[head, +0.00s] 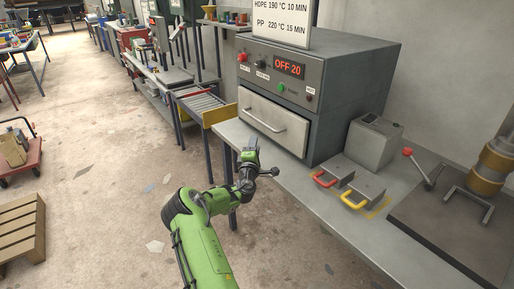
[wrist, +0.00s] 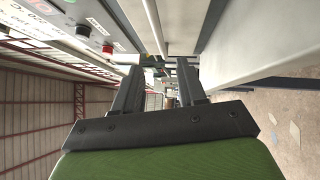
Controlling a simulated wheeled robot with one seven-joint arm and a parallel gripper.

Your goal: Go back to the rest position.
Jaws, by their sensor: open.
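My gripper (head: 252,150) is at the end of my green arm, near the front edge of the workbench, left of the oven. In the wrist view my gripper (wrist: 158,75) shows two dark fingers apart, with nothing between them. It is open and empty.
A grey oven (head: 345,90) reading OFF 20 stands on the bench (head: 355,225), its drawer-like door shut. Moulds with red (head: 322,180) and yellow (head: 353,200) handles lie right of my gripper. A roller table (head: 202,106) stands behind. The floor at left is open, with a pallet (head: 22,222).

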